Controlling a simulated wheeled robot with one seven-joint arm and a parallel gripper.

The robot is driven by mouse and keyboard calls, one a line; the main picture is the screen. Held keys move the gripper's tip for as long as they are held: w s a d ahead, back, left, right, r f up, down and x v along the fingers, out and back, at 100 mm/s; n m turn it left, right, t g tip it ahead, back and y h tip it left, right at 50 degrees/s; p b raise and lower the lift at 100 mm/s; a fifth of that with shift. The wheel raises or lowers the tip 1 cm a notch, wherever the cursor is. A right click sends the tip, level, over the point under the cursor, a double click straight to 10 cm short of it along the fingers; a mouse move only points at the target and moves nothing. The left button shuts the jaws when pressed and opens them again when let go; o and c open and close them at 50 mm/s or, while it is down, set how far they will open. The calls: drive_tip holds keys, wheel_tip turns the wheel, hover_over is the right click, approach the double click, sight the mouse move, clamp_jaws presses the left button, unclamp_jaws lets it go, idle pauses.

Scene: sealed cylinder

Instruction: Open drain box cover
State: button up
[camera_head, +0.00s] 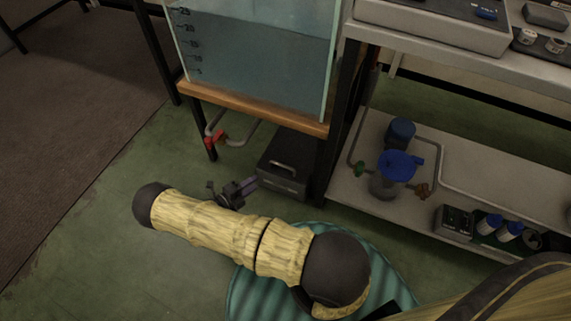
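The drain box (283,180) is a dark grey box on the green floor under the water tank's stand. Its cover (291,152) lies flat on top and looks closed, with a light handle (284,168) near the front edge. My gripper (252,184) is low in front of the box, at its left front side, with its fingers pointing right toward it. Whether the fingers touch the box cannot be told. The fingers are small and dark, and the gap between them is unclear. My arm's pale links lie in front, below the box.
A glass water tank (255,60) stands on a wooden shelf (255,108) above the box, with dark legs beside it. A pipe with a red valve (214,140) hangs at left. A grey lower shelf (350,185) with a blue-topped pump (394,172) is at right. Floor at left is clear.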

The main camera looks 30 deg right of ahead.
drive_tip(key=b, duration=0.6)
approach(285, 163)
drive_tip(key=d, duration=0.2)
drive_tip(key=d+r, duration=0.1)
drive_tip(key=d, duration=0.5)
drive_tip(key=shift+r, duration=0.3)
drive_tip(key=shift+d, duration=0.3)
drive_tip(key=shift+w, duration=0.1)
clamp_jaws()
